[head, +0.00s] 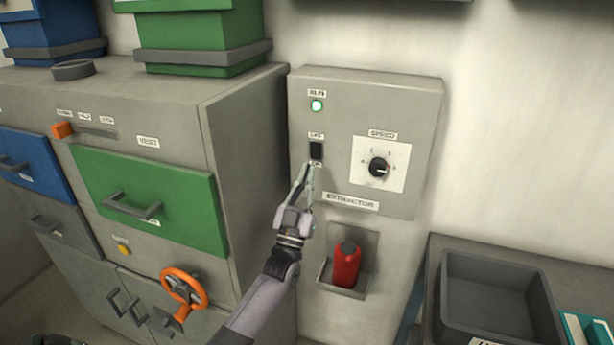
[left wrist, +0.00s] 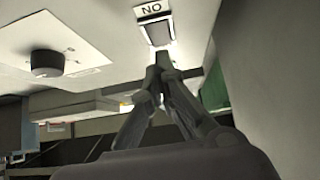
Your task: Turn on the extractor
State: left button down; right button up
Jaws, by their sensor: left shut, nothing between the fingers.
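The grey extractor box (head: 425,140) is on the wall in the middle of the head view. It has a black rocker switch (head: 316,150) between an upper OFF label and a lower ON label. The green RUN lamp (head: 316,105) above the switch glows. My left gripper (head: 309,170) is shut and empty, its fingertips at the lower end of the switch. In the left wrist view, the fingertips (left wrist: 160,68) lie close to the switch (left wrist: 159,33) beside its inverted ON label (left wrist: 153,9). Contact cannot be told. My right gripper is not in view.
A speed knob (head: 379,167) is right of the switch. A red bottle (head: 346,266) sits in a holder below the box. A grey cabinet (head: 245,130) with an orange handwheel (head: 184,288) stands left. A dark grey bin (head: 497,290) is at the lower right.

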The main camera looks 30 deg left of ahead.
pick_arm(q)
jog(key=w+f+b+v, duration=0.1)
jog(key=b+v, duration=0.2)
jog(key=v, duration=0.7)
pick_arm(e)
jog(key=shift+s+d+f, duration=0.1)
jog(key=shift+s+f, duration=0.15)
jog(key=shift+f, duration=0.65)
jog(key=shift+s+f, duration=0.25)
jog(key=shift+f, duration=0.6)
pick_arm(q)
jog(key=shift+a+f, duration=0.1)
